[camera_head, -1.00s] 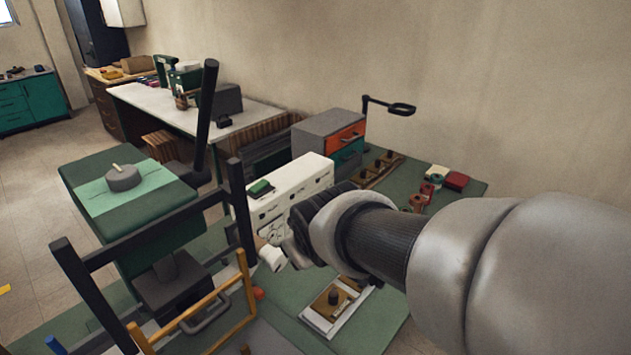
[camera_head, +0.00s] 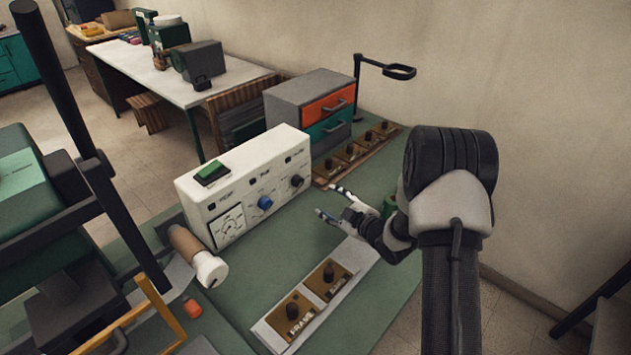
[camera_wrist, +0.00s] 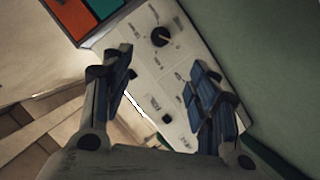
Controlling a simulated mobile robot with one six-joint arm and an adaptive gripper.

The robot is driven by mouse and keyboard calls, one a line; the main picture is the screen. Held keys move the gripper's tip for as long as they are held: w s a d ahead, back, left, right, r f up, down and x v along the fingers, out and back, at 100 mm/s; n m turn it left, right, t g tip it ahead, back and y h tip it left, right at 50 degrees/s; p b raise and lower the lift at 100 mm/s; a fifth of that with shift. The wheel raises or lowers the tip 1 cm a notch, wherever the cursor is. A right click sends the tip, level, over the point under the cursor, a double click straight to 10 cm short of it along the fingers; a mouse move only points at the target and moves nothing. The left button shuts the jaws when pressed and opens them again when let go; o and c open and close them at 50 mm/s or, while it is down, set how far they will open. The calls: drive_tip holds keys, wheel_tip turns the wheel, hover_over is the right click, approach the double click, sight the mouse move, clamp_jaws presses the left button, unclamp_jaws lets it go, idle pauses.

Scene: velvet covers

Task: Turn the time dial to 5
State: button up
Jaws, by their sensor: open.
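A white control box (camera_head: 242,186) stands on the green bench. Its front carries a black knob (camera_head: 297,181) at the right, a blue knob (camera_head: 265,202) in the middle and a gauge panel (camera_head: 229,225) at the left. The labels are too small to read, so I cannot tell which is the time dial. My gripper (camera_head: 328,200) is open and empty, in front of the box's right end and apart from it. In the wrist view, my gripper's (camera_wrist: 163,65) fingers are spread, and a black knob (camera_wrist: 160,37) shows beyond and between the tips.
A plate with two brown knob mounts (camera_head: 315,300) lies in front of the box. A wooden strip of several knobs (camera_head: 358,155) and a drawer unit (camera_head: 310,108) stand behind. A brown roll with a white end (camera_head: 198,258) sits at the box's left. Bench between is clear.

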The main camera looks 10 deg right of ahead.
sight(300, 183)
drive_tip(key=b+x, duration=0.4)
drive_tip(key=x, duration=1.1)
drive_tip(key=shift+w+a+f, duration=0.15)
drive_tip(key=shift+w+a, duration=0.1)
drive_tip(key=shift+a, duration=0.05)
drive_tip(key=shift+w+a, duration=0.2)
drive_tip(key=shift+w, duration=0.45)
drive_tip(key=c, duration=1.1)
drive_tip(key=shift+o, duration=0.2)
